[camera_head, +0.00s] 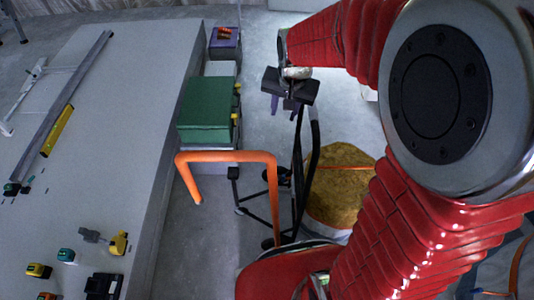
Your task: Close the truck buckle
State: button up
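I cannot make out a truck buckle in this view. My gripper (286,106) hangs at the end of my red-sleeved arm, right of the green box. Its dark body points down the picture, and its two purplish fingers look apart with nothing visible between them. It is above the floor near a dark upright frame (300,170); I cannot tell whether it touches that frame.
A long grey table (110,130) on the left bears a yellow level (57,130), a metal rail and small tools. A green box (207,103) stands beside it. An orange bar (225,156) arches in front. A yellowish sack (340,185) stands right. Floor shows between.

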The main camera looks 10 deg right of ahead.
jog(key=w+f+m+g, duration=0.15)
jog(key=w+f, duration=0.35)
jog(key=f, duration=0.5)
jog(key=w+f+m, duration=0.3)
jog(key=w+f, duration=0.1)
jog(key=f, duration=0.7)
notch_tip(320, 180, down, 25)
jog(key=s+m+g, duration=0.1)
jog(key=m, duration=0.2)
jog(key=shift+s+g, duration=0.35)
jog(key=shift+f+m, duration=0.1)
jog(key=shift+m, duration=0.15)
jog(key=shift+f, duration=6.85)
jog(key=shift+c, duration=0.6)
jog(key=shift+w+r, duration=0.1)
jog(key=shift+w, duration=0.05)
grip_shut()
